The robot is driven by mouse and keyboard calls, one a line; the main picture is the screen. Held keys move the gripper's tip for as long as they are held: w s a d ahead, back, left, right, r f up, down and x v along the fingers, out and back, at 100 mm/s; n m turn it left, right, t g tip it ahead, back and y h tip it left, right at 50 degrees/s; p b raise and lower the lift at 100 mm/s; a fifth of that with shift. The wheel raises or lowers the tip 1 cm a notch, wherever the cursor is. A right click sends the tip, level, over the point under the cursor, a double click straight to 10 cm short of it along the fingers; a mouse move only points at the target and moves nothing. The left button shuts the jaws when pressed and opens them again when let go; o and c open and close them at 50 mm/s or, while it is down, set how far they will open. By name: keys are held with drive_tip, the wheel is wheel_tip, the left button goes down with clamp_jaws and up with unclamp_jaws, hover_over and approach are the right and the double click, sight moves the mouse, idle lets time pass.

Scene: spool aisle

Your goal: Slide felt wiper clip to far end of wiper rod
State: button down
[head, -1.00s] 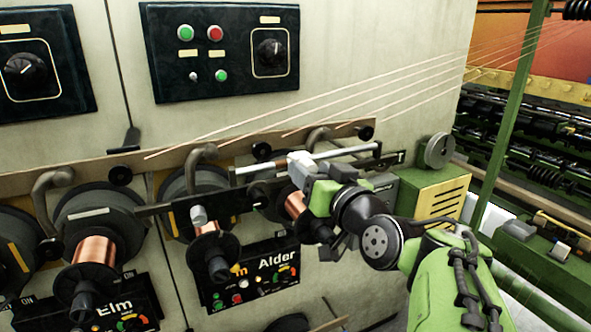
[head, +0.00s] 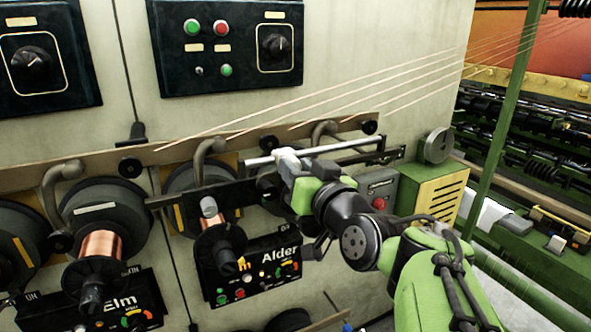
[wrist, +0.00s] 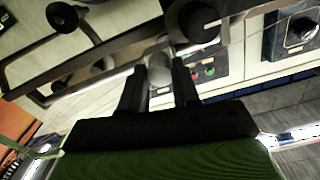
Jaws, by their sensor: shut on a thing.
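The wiper rod (head: 340,147) is a thin pale bar running left to right in front of the machine wall. The felt wiper clip (head: 287,158) is a light grey-white block on the rod, nearer its left end. A short length of rod shows left of the clip and a longer one to its right. My gripper (head: 292,165) is shut on the clip from the front right. In the wrist view, my gripper's dark fingers (wrist: 159,82) stand either side of the pale clip (wrist: 159,66). The fingers partly hide it.
Copper spools, one (head: 101,246) at left, sit below curved grey guide arms. Fine wires cross above the rod. A dark bracket bar (head: 178,196) lies just below the rod's left end. The Alder control box (head: 245,268) is under it, and a yellow vented box (head: 438,198) is right.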

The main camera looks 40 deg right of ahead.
drive_tip(key=c, duration=0.8)
unclamp_jaws()
drive_tip(key=b+v, duration=0.3)
drive_tip(key=v, duration=1.2)
drive_tip(key=shift+s, duration=0.4)
drive_tip(key=shift+a, duration=0.15)
